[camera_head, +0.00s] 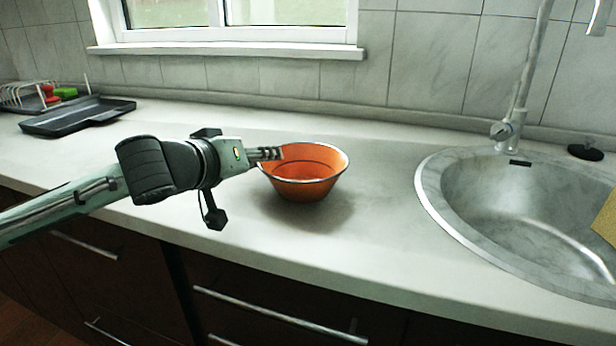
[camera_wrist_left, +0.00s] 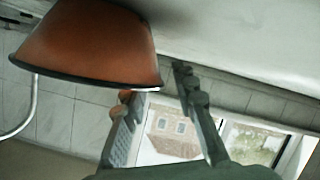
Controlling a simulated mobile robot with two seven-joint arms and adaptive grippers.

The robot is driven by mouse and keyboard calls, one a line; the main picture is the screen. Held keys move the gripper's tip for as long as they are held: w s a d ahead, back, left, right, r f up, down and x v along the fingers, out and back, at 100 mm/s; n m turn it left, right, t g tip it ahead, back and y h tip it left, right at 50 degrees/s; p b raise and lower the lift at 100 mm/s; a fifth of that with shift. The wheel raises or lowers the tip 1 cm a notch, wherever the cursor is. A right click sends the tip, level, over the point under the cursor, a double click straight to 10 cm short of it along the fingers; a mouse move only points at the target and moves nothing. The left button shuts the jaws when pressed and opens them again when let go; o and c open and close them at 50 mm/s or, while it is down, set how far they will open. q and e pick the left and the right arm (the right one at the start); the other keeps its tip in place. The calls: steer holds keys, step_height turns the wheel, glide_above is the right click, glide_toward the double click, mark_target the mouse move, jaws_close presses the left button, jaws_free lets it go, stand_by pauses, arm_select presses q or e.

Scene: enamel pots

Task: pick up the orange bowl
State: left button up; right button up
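The orange bowl (camera_head: 304,187) with a dark rim stands upright on the counter, left of the sink. In the left wrist view the bowl (camera_wrist_left: 95,45) appears upside down at upper left. My left gripper (camera_head: 272,154) reaches in from the left, its fingertips over the bowl's left back rim. In the wrist view the left gripper (camera_wrist_left: 154,85) has its fingers apart. One fingertip is partly hidden behind the rim, seemingly inside the bowl; the other is outside, with a gap to the wall. My right gripper is not in view.
A round metal sink (camera_head: 530,210) with a tall faucet (camera_head: 515,110) is at right. A black tray (camera_head: 78,117) and a dish rack (camera_head: 35,95) stand at far left. The counter (camera_head: 385,210) around the bowl is clear. A window and tiled wall are behind.

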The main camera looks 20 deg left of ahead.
arm_select(q)
steer(key=shift+s+r, duration=0.1)
steer(key=shift+r, duration=0.05)
jaws_close()
stand_by(0.4)
